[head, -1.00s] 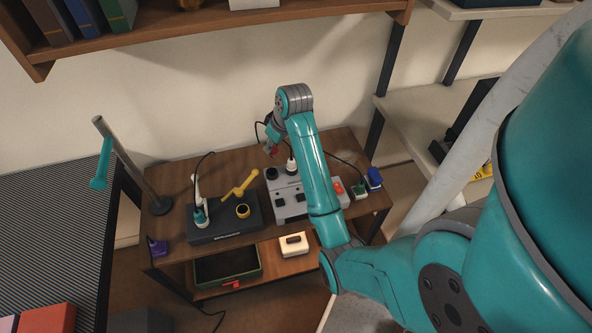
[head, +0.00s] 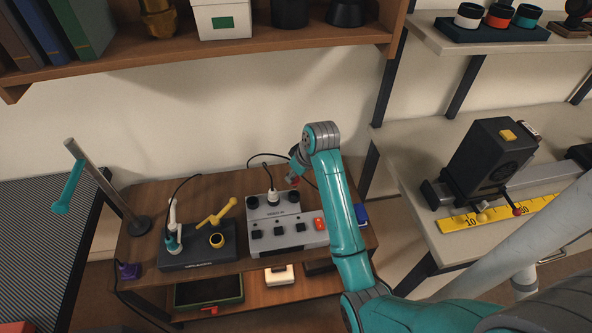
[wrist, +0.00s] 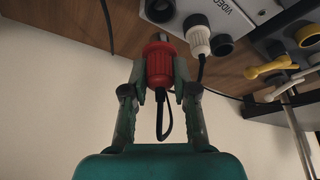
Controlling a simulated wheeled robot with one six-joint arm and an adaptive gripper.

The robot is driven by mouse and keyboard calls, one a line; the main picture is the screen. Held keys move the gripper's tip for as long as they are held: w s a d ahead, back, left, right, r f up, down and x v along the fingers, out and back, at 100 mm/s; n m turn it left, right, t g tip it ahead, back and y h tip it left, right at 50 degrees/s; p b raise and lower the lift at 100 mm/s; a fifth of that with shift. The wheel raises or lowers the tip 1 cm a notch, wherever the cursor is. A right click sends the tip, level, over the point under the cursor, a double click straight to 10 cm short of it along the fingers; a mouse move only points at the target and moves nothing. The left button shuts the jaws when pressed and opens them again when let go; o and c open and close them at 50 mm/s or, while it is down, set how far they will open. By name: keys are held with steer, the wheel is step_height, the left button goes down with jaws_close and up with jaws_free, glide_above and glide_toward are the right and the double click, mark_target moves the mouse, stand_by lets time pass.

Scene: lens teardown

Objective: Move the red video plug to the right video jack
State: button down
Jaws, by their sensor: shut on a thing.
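My gripper (wrist: 158,88) is shut on the red video plug (wrist: 158,65), with a black cable looping from its near end. In the head view the red plug (head: 292,180) hangs above the grey video box (head: 264,217), partly hidden by my arm. The box has a row of two dark jacks with a white plug (head: 273,196) seated between them. The right jack (head: 294,197) is just below the red plug; the left jack (head: 252,202) is empty. In the wrist view the right jack (wrist: 160,9) lies beyond the red plug, apart from it.
The white plug's cable (wrist: 201,72) runs close beside my gripper. A blue plug (head: 361,214) lies right of my arm.

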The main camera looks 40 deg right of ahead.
mark_target(296, 186)
steer(key=shift+a+f, duration=0.1)
steer(key=shift+f, duration=1.75)
steer(key=shift+f, duration=1.7)
stand_by(0.5)
steer(key=c, duration=0.8)
jaws_free()
steer(key=v, duration=1.2)
steer(key=shift+r, duration=0.1)
